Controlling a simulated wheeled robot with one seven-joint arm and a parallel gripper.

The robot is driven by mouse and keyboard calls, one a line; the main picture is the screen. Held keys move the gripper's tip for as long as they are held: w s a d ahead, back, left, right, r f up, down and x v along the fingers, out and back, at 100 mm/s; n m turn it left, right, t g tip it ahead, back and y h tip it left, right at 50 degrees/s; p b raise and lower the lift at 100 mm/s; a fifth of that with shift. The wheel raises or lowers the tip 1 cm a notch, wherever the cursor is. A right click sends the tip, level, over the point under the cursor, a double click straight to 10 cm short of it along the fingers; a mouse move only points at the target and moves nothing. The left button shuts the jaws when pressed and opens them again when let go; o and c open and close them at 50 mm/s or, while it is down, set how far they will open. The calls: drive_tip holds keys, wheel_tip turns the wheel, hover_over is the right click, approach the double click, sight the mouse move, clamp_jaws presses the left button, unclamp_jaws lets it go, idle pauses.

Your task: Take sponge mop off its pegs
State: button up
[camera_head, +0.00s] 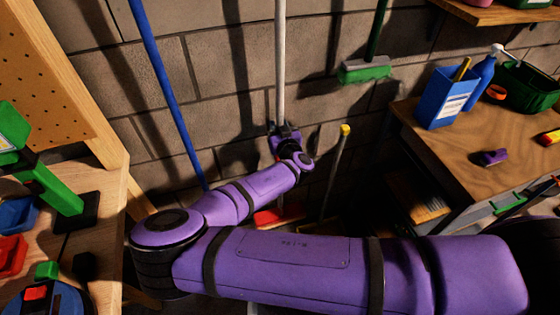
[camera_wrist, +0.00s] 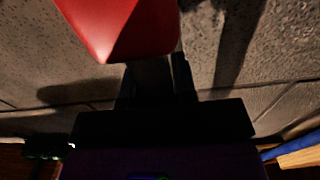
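A white pole (camera_head: 279,60) runs down the block wall in the head view and meets my gripper (camera_head: 285,138). It looks like the sponge mop's handle, but I cannot make out the pegs or be sure of its head. A red tapered block (camera_wrist: 118,25) is very close in the wrist view, just beyond my gripper's dark fingers (camera_wrist: 153,80); a bit of red also shows beside my gripper in the head view. A dark grey shape lies between the fingers. Shadow hides whether they are shut on it.
A blue pole (camera_head: 168,95) leans on the wall to the left. A green broom head (camera_head: 364,71) hangs to the right. A yellow-tipped stick (camera_head: 335,170) stands low beside my arm. Workbenches stand left (camera_head: 105,235) and right (camera_head: 455,145), the right one holding a blue box (camera_head: 443,98).

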sight(281, 124)
clamp_jaws()
drive_tip(key=shift+r, duration=0.15)
drive_tip(key=shift+r, duration=1.6)
drive_tip(key=a+r+v, duration=0.1)
drive_tip(key=v, duration=1.5)
drive_tip(key=shift+s+a+r, duration=0.2)
drive_tip(key=shift+a+r, duration=0.1)
drive_tip(key=shift+a, duration=0.1)
